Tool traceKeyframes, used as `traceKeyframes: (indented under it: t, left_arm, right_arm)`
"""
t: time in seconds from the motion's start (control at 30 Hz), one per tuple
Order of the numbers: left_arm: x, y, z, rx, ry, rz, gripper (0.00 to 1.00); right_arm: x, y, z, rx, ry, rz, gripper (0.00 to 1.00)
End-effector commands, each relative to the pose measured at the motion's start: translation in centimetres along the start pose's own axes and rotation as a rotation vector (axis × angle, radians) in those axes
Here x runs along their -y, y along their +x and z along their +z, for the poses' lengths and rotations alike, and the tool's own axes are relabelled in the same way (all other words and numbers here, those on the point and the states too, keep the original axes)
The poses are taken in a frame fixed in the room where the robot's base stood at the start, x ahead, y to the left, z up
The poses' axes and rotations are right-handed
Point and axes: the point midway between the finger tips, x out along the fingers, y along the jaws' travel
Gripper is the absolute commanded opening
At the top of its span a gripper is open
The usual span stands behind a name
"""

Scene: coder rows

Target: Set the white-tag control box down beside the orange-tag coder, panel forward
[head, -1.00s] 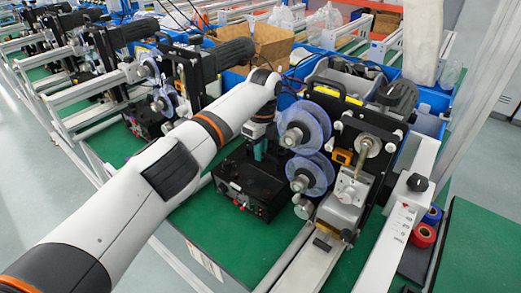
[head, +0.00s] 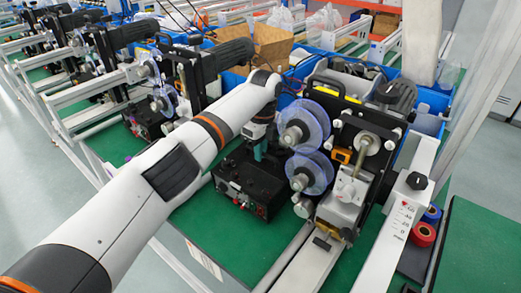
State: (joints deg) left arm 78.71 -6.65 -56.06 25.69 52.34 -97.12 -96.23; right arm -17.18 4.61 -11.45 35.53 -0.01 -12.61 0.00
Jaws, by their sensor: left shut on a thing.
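The black control box (head: 243,191) is in the middle of the head view, left of the near coder (head: 352,150). Its panel of knobs and red terminals faces the front of the picture. I cannot make out a white tag on it. My left gripper (head: 259,150) reaches down at the box's back right and is shut on it; its fingertips are mostly hidden. The box is at or just above the green table; I cannot tell if it touches. The coder has clear blue-tinted reels and a small orange part. My right gripper is not in view.
The green table (head: 225,240) is bare in front of the box. A white rail (head: 300,265) runs under the coder. Another black box (head: 150,121) stands by a coder farther left. Blue bins (head: 428,122) are behind, and tape rolls (head: 423,234) lie at right.

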Motion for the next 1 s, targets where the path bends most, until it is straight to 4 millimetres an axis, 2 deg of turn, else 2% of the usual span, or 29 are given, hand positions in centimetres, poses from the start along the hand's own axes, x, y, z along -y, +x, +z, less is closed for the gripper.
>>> traceKeyframes:
  t: [0.03,0.07,0.1,0.2,0.23,0.83,0.87,1.0]
  left_arm:
    - [0.54,1.51,0.31,0.015,-0.001,-0.029,0.0]
    - [0.54,1.52,0.32,0.015,-0.001,-0.029,0.0]
    - [0.53,1.5,0.31,0.014,-0.001,-0.029,0.17]
    - [0.49,1.46,0.26,0.013,-0.002,-0.026,0.34]
    - [0.47,1.45,0.24,0.013,-0.002,-0.025,0.36]
    - [0.31,1.32,0.17,0.01,-0.003,-0.016,0.36]
    - [0.46,1.79,0.17,0.013,-0.005,-0.022,0.36]
    - [0.41,1.2,0.18,0.013,-0.004,-0.02,0.36]
  right_arm:
    - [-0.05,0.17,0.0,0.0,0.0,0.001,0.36]
    - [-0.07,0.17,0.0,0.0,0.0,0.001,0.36]
    - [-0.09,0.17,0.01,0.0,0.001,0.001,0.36]
    - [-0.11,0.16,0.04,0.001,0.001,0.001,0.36]
    - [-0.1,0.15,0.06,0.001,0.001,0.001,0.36]
    - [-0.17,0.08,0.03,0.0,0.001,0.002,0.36]
    - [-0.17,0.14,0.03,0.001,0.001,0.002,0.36]
    - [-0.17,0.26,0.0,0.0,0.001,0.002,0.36]
